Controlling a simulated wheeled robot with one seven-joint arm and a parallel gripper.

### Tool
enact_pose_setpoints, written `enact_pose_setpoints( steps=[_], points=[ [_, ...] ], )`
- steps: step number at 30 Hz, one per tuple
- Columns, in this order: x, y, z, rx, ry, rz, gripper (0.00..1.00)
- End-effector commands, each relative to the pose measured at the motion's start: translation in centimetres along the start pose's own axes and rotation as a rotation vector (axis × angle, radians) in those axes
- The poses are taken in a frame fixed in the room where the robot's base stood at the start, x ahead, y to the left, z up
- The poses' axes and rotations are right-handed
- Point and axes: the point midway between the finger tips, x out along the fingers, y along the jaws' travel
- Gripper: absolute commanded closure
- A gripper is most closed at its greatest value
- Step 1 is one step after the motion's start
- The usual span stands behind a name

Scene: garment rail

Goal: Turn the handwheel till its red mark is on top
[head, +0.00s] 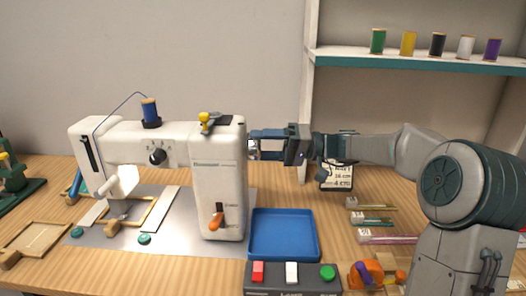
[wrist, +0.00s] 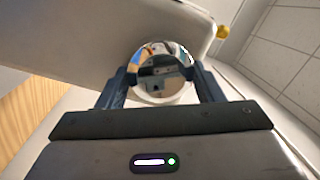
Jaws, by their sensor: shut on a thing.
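The handwheel (wrist: 161,88) is a shiny round chrome wheel with a white rim, on the right end of the white sewing machine (head: 217,190). In the wrist view it sits between the two fingers of my gripper (wrist: 162,84), which is shut on it. In the head view my gripper (head: 262,146) reaches in from the right, and the handwheel shows only in part behind the fingers. I see no red mark on the visible part of the wheel, so its position cannot be told.
A blue tray (head: 284,257) lies in front of the machine's right end. A button panel (head: 292,280) with red, white and green buttons stands nearer. A shelf (head: 420,61) with several thread spools is above.

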Motion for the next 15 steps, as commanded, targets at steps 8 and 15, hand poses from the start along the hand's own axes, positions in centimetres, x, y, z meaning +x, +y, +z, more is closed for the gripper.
enact_pose_setpoints(
  steps=[8, 15],
  points=[
    [-0.04, 0.07, 0.08, -0.012, -0.003, 0.003, 0.62],
    [-0.04, 0.08, 0.08, -0.011, -0.003, 0.003, 0.31]
  ],
)
